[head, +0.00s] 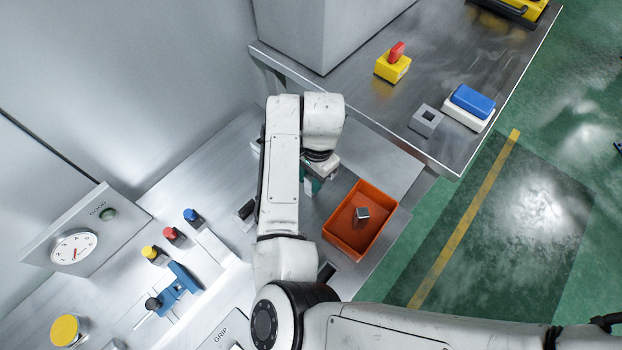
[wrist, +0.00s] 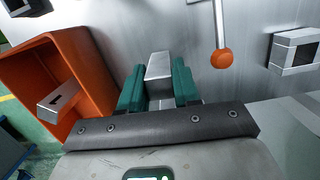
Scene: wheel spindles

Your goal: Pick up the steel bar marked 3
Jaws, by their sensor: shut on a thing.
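My gripper (wrist: 160,88) has its two green fingers shut on a plain steel bar (wrist: 159,66), which stands between them in the wrist view. No mark shows on the face I see, so I cannot tell its number. In the head view my gripper (head: 312,185) is mostly hidden under my arm, just left of the orange bin (head: 334,241), and the held bar is hidden. Another steel bar (head: 362,212) is in the bin. It also shows in the wrist view (wrist: 60,101), with a small dark mark that I cannot read surely.
A lever with an orange knob (wrist: 224,59) and a square steel socket (wrist: 296,50) are beyond my fingers. A dial panel (head: 75,247), coloured buttons (head: 170,233) and a blue clamp (head: 178,286) are at left. The steel table (head: 450,70) stands at upper right.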

